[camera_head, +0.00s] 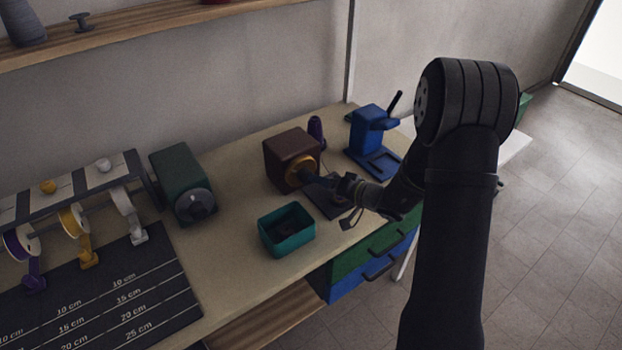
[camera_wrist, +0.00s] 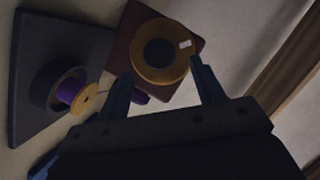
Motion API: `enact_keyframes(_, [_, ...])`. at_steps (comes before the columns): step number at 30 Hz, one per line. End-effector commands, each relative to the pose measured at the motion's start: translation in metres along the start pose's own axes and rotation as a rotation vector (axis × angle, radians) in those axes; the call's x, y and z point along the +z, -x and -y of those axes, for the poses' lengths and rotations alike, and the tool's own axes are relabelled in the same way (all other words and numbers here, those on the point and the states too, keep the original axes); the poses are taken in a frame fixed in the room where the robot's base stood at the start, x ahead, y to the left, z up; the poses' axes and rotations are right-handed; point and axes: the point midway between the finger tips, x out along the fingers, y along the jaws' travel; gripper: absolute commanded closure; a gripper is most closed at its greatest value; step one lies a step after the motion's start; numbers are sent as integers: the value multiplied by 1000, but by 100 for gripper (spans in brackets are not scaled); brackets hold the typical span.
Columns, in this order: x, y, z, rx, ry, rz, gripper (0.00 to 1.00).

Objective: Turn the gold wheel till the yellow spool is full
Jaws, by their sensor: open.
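The gold wheel (camera_head: 299,172) is on the face of a maroon box (camera_head: 284,156) on the bench. In the wrist view the wheel (camera_wrist: 158,66) has a dark round hub and a small white mark at its upper right. My gripper (camera_wrist: 161,72) is open, with one finger on each side of the wheel's lower part; I cannot tell whether they touch it. A yellow spool flange (camera_wrist: 88,99) with purple beside it sits by a dark round holder on a dark plate (camera_wrist: 35,112). How full the spool is cannot be told. In the head view my gripper hides the spool.
A teal open bin (camera_head: 286,231) stands in front of the box, and a green machine (camera_head: 180,180) is to the left. A blue press (camera_head: 370,140) stands right. A spool rack and a dark measuring mat (camera_head: 110,300) fill the left.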

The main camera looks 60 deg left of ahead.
Motion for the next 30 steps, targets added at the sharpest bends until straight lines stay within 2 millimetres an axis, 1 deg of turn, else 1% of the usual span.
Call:
enact_keyframes(1, [1,-12,0,-2,2,3,39])
enact_keyframes(3, [1,-24,0,-1,1,3,39])
enact_keyframes(6, [0,-37,0,-1,1,1,39])
enact_keyframes(9, [0,-46,0,0,1,1,39])
enact_keyframes(14, [0,-52,0,1,1,0,39])
enact_keyframes(20, [0,-52,0,1,1,0,39])
enact_keyframes(21, [0,-52,0,1,1,0,40])
enact_keyframes(23, [0,-52,0,0,1,0,52])
enact_keyframes(27, [0,-51,0,0,1,0,80])
enact_keyframes(28, [0,-51,0,0,1,0,83])
enact_keyframes(30, [0,-51,0,0,-1,0,83])
